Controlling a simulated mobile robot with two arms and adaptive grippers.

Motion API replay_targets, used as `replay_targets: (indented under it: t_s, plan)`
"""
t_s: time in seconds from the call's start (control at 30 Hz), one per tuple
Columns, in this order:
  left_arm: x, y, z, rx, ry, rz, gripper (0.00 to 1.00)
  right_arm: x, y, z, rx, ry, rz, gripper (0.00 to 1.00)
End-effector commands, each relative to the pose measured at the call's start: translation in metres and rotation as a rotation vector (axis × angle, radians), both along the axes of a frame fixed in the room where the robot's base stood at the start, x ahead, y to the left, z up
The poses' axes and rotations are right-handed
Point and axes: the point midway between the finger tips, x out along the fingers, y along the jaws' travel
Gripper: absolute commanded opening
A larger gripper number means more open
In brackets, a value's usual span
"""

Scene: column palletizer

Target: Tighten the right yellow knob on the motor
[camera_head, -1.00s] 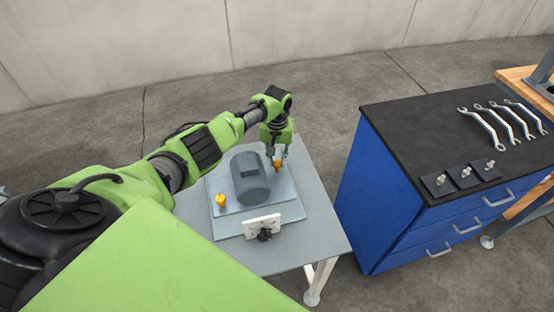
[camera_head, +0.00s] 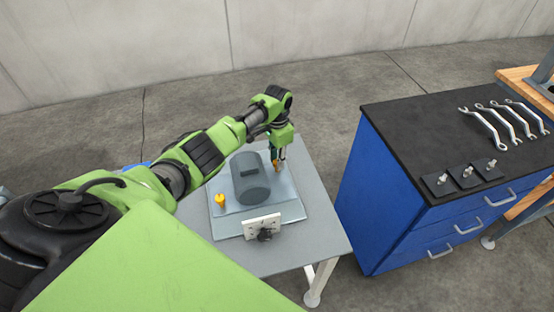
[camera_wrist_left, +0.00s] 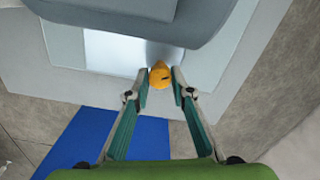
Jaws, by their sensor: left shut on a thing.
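The grey motor (camera_head: 250,180) sits on a light plate (camera_head: 286,208) on a small grey table. The right yellow knob (camera_wrist_left: 160,74) is between the fingertips of my left gripper (camera_wrist_left: 159,85), beside the motor. The left gripper also shows in the head view (camera_head: 277,158), pointing down at the motor's right side and shut on the knob. There the fingers mostly hide this knob. The left yellow knob (camera_head: 220,200) stands free on the plate to the left of the motor. My right gripper is in neither view.
A white bracket with a dark part (camera_head: 262,226) stands at the plate's front edge. A blue cabinet (camera_head: 385,200) with a black top stands to the right, holding several wrenches (camera_head: 498,128) and small dark plates (camera_head: 463,177). The table's front (camera_head: 290,258) is clear.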

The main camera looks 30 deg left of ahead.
Motion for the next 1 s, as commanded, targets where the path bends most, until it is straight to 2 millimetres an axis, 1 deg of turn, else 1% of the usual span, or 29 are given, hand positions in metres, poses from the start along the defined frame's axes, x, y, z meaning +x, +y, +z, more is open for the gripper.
replay_targets:
  t_s: [0.2,0.5,0.7,1.0]
  plan:
    - [0.0011,-0.0007,0.0002,-0.001,-0.004,-0.188,0.0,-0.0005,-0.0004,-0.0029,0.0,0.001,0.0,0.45]
    - [0.0013,-0.0009,0.0004,-0.001,-0.004,-0.377,0.0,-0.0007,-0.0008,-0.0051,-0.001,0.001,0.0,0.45]
    - [0.0013,-0.001,0.0005,-0.001,-0.004,-0.444,0.0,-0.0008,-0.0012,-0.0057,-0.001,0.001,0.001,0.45]
    - [0.0012,-0.0013,0.0007,-0.001,-0.005,-0.472,0.0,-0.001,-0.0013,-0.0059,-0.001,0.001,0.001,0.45]
